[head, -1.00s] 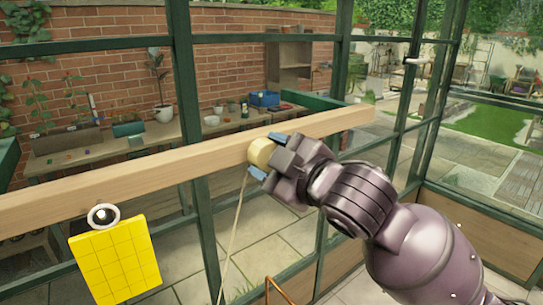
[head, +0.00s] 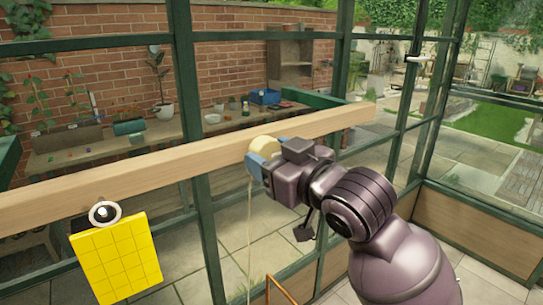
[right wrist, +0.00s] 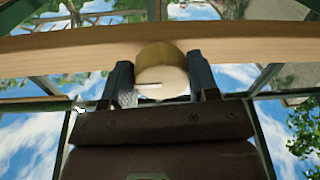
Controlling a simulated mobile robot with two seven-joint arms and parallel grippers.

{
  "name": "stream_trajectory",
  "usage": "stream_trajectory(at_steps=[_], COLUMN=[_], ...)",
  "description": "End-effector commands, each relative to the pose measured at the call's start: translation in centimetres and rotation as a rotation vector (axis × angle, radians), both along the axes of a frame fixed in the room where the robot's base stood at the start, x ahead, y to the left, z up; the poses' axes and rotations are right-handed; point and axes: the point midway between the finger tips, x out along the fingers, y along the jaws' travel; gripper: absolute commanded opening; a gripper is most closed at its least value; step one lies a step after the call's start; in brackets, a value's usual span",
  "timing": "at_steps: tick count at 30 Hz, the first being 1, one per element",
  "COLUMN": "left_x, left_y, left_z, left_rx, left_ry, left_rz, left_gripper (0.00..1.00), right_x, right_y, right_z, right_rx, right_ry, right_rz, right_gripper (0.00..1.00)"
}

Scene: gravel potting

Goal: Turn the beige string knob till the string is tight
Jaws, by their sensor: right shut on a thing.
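The beige string knob (head: 265,146) is on the front face of a long wooden beam. My right gripper (head: 257,163) is shut on the knob, with its blue-tipped fingers around it. In the right wrist view the round knob (right wrist: 162,75) sits between the two fingers, with a pale mark on its face. The pale string (head: 249,235) runs down from the knob, close to vertical and nearly straight. Its lower end is hidden below the picture, so I cannot tell how taut it is. My left gripper is not in view.
The wooden beam (head: 180,162) crosses the view in front of green-framed windows. A yellow gridded card (head: 118,262) hangs from the beam at the left, below a white ring (head: 104,213). An orange-brown frame (head: 268,290) shows at the bottom.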

Motion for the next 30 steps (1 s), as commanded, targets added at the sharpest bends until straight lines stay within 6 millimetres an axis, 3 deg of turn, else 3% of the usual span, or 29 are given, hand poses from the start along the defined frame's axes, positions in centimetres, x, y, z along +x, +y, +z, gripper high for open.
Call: stream_trajectory(at_steps=[15, 16, 20, 30], left_x=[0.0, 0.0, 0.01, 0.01], left_y=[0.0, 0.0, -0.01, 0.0], left_z=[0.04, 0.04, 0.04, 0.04], left_rx=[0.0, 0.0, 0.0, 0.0], left_ry=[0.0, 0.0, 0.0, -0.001], left_rz=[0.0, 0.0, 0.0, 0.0], left_gripper=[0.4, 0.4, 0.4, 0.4], right_x=[-0.02, -0.01, -0.02, 0.02], right_y=[0.0, 0.0, 0.01, 0.0], right_z=[0.2, 0.2, 0.16, 0.06], right_rx=[0.02, 0.02, 0.018, 0.016], right_ry=[0.007, 0.007, 0.008, 0.009], right_rz=[0.0, 0.0, 0.0, 0.0], right_gripper=[0.31, 0.57, 0.77, 0.8])
